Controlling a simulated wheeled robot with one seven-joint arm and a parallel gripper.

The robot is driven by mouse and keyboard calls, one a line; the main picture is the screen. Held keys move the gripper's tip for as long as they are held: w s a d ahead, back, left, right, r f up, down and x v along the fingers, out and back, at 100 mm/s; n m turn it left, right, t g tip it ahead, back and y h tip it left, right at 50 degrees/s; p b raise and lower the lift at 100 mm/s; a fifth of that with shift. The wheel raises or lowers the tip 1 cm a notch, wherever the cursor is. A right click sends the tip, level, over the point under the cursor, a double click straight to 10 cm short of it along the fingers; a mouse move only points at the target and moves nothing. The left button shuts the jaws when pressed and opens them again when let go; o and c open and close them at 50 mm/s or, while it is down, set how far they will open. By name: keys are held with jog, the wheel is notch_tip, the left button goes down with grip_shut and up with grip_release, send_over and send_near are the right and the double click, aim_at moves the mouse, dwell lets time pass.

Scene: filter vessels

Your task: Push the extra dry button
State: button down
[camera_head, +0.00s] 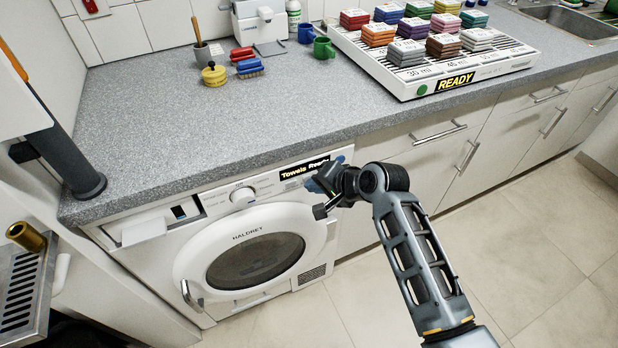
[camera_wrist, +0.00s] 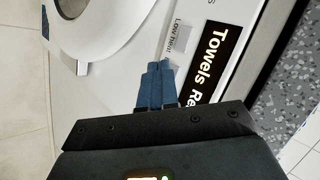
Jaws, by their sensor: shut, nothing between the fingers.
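The white dryer (camera_head: 190,262) stands under the counter, with its round door closed and its control panel along the top. A dark display (camera_head: 303,168) on the panel begins with "Towels"; it also shows in the wrist view (camera_wrist: 215,58). My gripper (camera_head: 318,192) is shut and empty at the panel's right part, just below the display. In the wrist view its blue fingertips (camera_wrist: 158,66) are close to the panel beside a "Low heat" label (camera_wrist: 178,38). I cannot tell whether they touch it. No extra dry label is readable in either view.
A round knob (camera_head: 243,198) sits left of the display. The counter (camera_head: 200,130) overhangs the panel. It carries a white rack (camera_head: 520,62) with folded stacks and a "READY" sign, brushes and mugs. The floor (camera_head: 540,240) is clear at the right.

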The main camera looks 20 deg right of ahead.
dwell(0.3)
jog(key=shift+s+p, duration=0.5)
jog(key=shift+s, duration=0.05)
jog(key=s+p, duration=0.3)
jog(key=s, duration=0.3)
dwell(0.4)
